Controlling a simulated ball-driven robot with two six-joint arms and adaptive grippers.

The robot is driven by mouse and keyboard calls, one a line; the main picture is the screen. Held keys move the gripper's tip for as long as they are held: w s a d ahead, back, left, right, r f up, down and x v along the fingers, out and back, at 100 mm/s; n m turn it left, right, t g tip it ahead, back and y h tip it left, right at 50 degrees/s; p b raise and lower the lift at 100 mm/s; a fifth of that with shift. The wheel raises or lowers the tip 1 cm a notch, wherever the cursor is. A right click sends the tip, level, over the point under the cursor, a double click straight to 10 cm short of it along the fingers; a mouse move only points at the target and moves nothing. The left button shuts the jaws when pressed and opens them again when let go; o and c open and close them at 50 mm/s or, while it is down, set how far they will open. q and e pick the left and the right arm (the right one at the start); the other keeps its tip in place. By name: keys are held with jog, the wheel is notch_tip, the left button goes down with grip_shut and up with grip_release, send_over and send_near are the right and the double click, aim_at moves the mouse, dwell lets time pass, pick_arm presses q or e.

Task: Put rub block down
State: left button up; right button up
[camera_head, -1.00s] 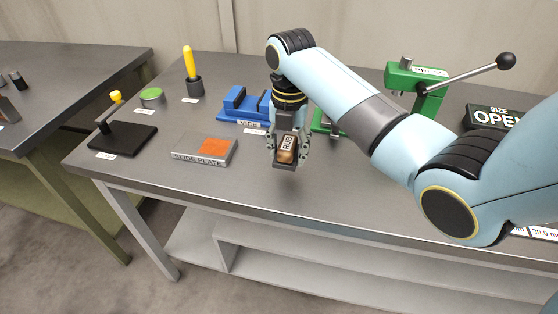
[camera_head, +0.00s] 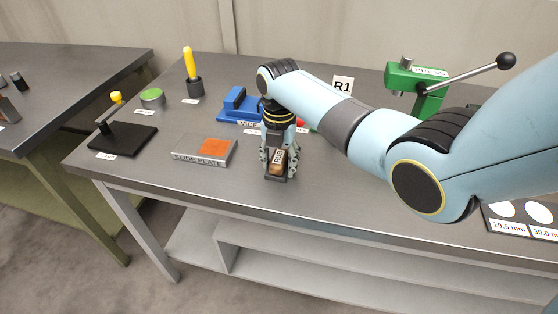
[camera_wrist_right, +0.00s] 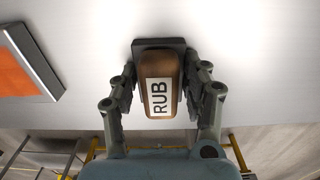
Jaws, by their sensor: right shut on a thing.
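The rub block (camera_head: 277,163) is a brown block with a dark base and a white RUB label. It also fills the middle of the right wrist view (camera_wrist_right: 160,82). My right gripper (camera_head: 279,165) is shut on it, one finger on each side, pointing down over the bench (camera_head: 330,200). The block is low over the bench's front middle; I cannot tell whether its base touches the top. In the right wrist view the right gripper (camera_wrist_right: 163,95) shows both fingers against the block's sides. My left gripper is not in view.
A plate with an orange patch (camera_head: 214,147) lies left of the block. The blue vice (camera_head: 238,107) stands behind it, and a green lever press (camera_head: 415,84) is at the back right. A yellow-handled tool (camera_head: 191,65) stands at the back left. Bench space right of the block is clear.

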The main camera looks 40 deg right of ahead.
aim_at(279, 156)
jog(key=o, duration=1)
jog(key=shift+s+f, duration=0.1)
jog(key=shift+f, duration=0.05)
jog(key=shift+o, duration=1.1)
notch_tip(279, 156, up, 13)
jog(key=shift+f, duration=0.2)
